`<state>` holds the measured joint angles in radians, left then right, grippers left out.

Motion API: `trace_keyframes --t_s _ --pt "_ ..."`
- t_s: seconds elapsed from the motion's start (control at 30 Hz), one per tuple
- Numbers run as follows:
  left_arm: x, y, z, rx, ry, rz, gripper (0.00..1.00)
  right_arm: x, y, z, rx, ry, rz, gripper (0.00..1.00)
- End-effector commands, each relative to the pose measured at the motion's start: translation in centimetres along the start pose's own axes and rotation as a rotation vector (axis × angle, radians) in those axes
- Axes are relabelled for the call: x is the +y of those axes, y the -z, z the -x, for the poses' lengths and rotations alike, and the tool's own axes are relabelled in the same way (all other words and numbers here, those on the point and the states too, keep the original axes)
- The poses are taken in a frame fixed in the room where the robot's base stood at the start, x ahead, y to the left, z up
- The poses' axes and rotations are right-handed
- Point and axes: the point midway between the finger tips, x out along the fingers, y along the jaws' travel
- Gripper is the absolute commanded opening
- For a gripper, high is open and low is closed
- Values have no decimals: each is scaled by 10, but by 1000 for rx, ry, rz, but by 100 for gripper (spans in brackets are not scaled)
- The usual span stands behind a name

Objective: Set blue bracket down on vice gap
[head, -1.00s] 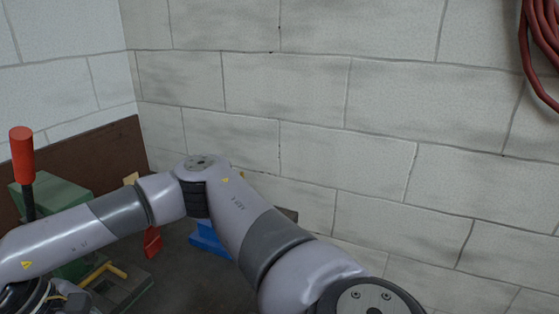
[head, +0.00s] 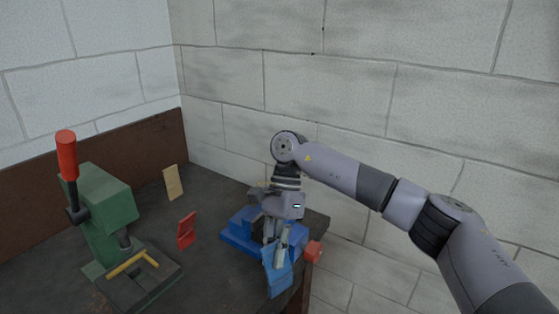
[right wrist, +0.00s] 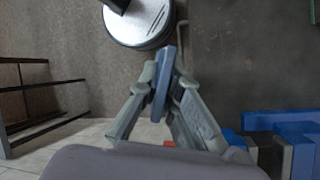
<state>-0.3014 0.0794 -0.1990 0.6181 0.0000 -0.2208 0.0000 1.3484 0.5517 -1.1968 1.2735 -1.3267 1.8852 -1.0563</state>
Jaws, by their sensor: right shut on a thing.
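The blue bracket (head: 279,277) is a light blue plate hanging from my right gripper (head: 275,240) in the head view. In the right wrist view the bracket (right wrist: 164,88) shows nearly edge-on, with the fingers of the right gripper (right wrist: 162,90) shut on it from both sides. The vice (head: 238,238) is darker blue and sits near the table's right edge, behind the held bracket. My gripper and the bracket hide much of it, including most of its gap. In the right wrist view the vice (right wrist: 285,125) lies to the right, apart from the bracket. My left gripper is out of view.
A green press (head: 105,200) with a red handle (head: 67,155) stands on the left of the dark table (head: 190,270). A red block (head: 314,251) is beside the vice. Block walls enclose the back.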

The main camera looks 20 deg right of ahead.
Motion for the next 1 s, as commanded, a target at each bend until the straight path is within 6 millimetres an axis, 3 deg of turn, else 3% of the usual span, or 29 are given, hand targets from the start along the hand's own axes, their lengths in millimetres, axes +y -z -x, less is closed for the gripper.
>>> trace_keyframes --t_s 0.2,0.47,1.0 --pt "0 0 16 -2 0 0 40 -29 -3 35 -188 217 -514 0" --pt "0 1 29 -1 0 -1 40 -58 0 73 -386 451 -1065 0" --pt "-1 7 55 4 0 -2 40 -101 29 156 -762 887 -2108 0"
